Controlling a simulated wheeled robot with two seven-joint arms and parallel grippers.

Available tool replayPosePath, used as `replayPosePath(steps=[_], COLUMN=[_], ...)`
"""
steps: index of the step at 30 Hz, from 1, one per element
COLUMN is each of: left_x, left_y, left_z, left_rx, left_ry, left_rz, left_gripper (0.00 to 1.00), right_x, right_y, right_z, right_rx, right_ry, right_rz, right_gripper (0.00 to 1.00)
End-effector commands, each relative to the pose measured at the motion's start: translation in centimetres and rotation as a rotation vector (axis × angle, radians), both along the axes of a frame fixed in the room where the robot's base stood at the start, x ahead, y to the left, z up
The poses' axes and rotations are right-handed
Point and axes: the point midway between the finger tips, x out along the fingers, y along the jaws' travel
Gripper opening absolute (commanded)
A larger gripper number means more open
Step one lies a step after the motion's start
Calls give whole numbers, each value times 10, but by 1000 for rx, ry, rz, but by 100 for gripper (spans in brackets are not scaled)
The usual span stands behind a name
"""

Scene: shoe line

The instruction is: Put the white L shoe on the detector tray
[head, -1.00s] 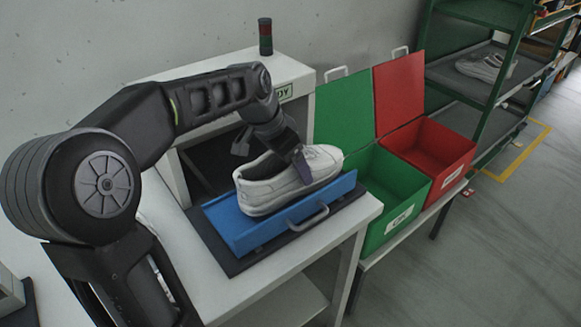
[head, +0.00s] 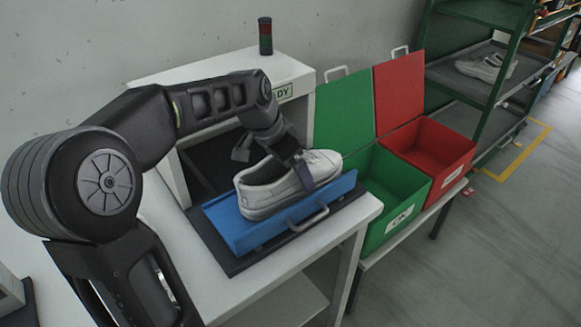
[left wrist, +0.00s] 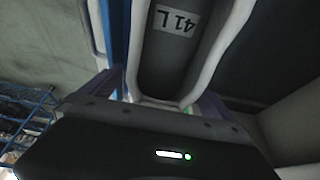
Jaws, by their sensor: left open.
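The white shoe (head: 268,192) stands upright in the blue detector tray (head: 262,236), its toe toward the back right. In the left wrist view its opening shows large, with a "41 L" label (left wrist: 176,20) inside. My left gripper (head: 298,168) reaches down over the shoe from above. Its jaws are open, with one finger in front of the shoe's near side and the other mostly hidden behind the shoe. The right gripper is in neither view.
The tray rests on a dark mat on a white table (head: 360,215), before a white machine housing (head: 300,72). Open green (head: 405,207) and red (head: 447,163) boxes stand to the right. A green rack (head: 478,102) behind them holds white shoes (head: 485,67).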

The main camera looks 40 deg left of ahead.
Motion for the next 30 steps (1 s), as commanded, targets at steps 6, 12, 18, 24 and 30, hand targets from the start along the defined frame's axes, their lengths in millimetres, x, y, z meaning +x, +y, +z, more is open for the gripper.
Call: replayPosePath(steps=[6, 12, 18, 24, 30], left_x=[-7, -22, -36, -44, -44], left_y=[3, 7, 12, 13, 14], left_z=[23, 61, 96, 111, 112], left_rx=[2, 1, 1, 0, 0], left_ry=[-5, -6, -4, 0, 0], left_rz=[2, 1, 0, 0, 0], left_gripper=[100, 100, 100, 100, 100], right_x=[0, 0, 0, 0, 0], right_y=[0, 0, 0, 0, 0], right_z=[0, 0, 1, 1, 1], right_rx=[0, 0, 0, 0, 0], right_ry=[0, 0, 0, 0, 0], right_rz=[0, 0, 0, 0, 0], right_gripper=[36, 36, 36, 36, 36])
